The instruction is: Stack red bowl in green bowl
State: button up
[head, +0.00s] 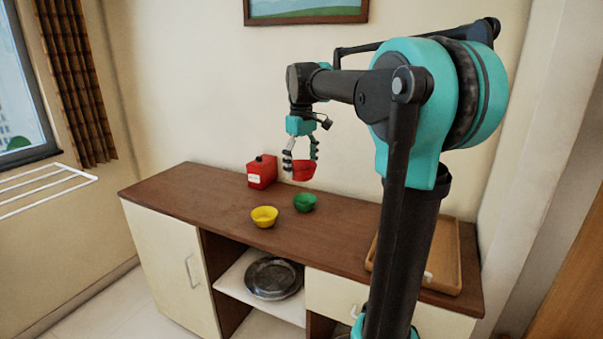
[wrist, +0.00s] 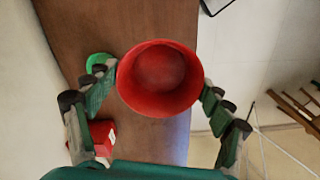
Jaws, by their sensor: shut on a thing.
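My gripper (head: 300,161) is shut on the red bowl (head: 303,171) and holds it above the cabinet top. In the wrist view the red bowl (wrist: 160,80) sits between the fingers of my gripper (wrist: 158,90), with its open side facing the camera. The green bowl (head: 305,202) stands on the cabinet top, below the red bowl and apart from it. In the wrist view the green bowl (wrist: 99,63) shows to the left of the red bowl, partly hidden behind a finger.
A yellow bowl (head: 264,216) stands left of the green bowl. A wooden tray (head: 443,262) lies at the right end of the cabinet top (head: 190,188). A plate stack (head: 273,279) sits on the shelf below.

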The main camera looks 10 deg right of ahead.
aim_at(305, 203)
jog(key=z, duration=0.3)
jog(key=i+j+z, duration=0.1)
jog(key=j+z, duration=0.6)
jog(key=i+j+z, duration=0.1)
jog(key=j, duration=0.75)
jog(key=j+z, duration=0.1)
jog(key=j, duration=0.7)
jog(key=i, duration=0.05)
